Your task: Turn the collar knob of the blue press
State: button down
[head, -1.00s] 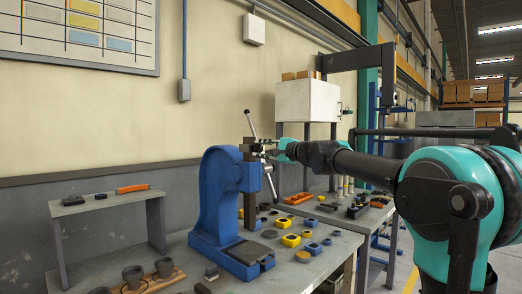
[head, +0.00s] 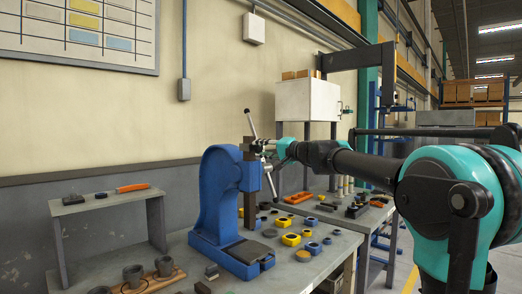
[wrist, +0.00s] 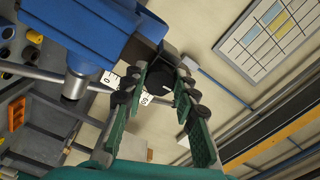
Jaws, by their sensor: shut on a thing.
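The blue press (head: 220,190) stands upright on the workbench, with a steel column and a long lever bar (head: 270,183) crossing its head. In the wrist view its blue body (wrist: 75,30) fills the upper left. The dark collar knob (wrist: 160,72) lies between my fingertips, in front of a white numbered dial ring (wrist: 148,100). My gripper (wrist: 163,80) is shut on the knob, one finger on each side. In the head view my gripper (head: 270,149) meets the right side of the press head, and the knob is too small to make out.
Small yellow and blue parts (head: 291,240) lie on the bench (head: 325,258) right of the press. A grey shelf (head: 105,203) and dark cups (head: 133,276) are at left. In the wrist view the lever bar (wrist: 40,73) passes left of my fingers.

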dwell(0.4)
jog(key=c, duration=1.2)
grip_release()
jog(key=v, duration=1.2)
